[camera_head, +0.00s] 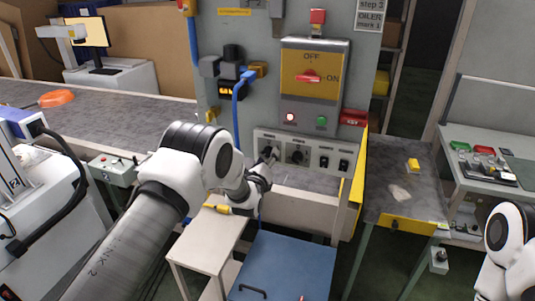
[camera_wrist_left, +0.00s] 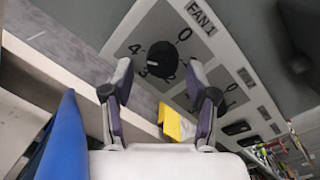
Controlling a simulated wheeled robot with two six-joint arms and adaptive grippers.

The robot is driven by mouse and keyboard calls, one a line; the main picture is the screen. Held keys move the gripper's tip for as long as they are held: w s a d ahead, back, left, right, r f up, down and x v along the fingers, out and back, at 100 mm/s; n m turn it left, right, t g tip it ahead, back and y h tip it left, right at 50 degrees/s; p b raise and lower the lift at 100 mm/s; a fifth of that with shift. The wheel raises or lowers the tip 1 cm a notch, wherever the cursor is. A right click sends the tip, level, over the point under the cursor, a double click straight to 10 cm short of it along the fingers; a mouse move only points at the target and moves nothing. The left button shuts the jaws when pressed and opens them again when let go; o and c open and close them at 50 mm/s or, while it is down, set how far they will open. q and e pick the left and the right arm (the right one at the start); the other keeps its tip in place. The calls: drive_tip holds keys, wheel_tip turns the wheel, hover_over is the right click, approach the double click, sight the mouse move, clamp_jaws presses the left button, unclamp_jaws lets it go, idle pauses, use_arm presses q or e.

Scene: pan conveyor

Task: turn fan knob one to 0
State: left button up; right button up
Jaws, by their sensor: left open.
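Fan knob one (camera_wrist_left: 158,57) is a round black knob on a light panel, under the label FAN 1 (camera_wrist_left: 202,18) in the left wrist view. The digits 0 (camera_wrist_left: 184,34) and 4 show around it, with others partly covered; I cannot tell where it points. My left gripper (camera_wrist_left: 160,88) is open, one finger either side of the knob's near side, with no clear contact. In the head view my left gripper (camera_head: 265,168) is at the left end of the control panel (camera_head: 318,145), partly covering the knob. My right arm is at the right edge, its gripper out of frame.
A second fan knob (camera_head: 298,157) and black switches (camera_head: 343,165) sit to the right on the panel. Above is a yellow OFF/ON lever box (camera_head: 313,78). A blue cart top (camera_head: 285,262) lies below.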

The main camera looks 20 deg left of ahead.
use_arm(q)
drive_tip(key=shift+w+a+r, duration=0.1)
drive_tip(key=shift+r, duration=0.05)
drive_tip(key=shift+s+r, duration=0.25)
drive_tip(key=shift+s, duration=0.1)
drive_tip(key=shift+w+f, duration=0.15)
clamp_jaws()
use_arm(e)
drive_tip(key=shift+s+r, duration=0.2)
drive_tip(key=shift+s, duration=0.1)
drive_tip(key=shift+f, duration=0.2)
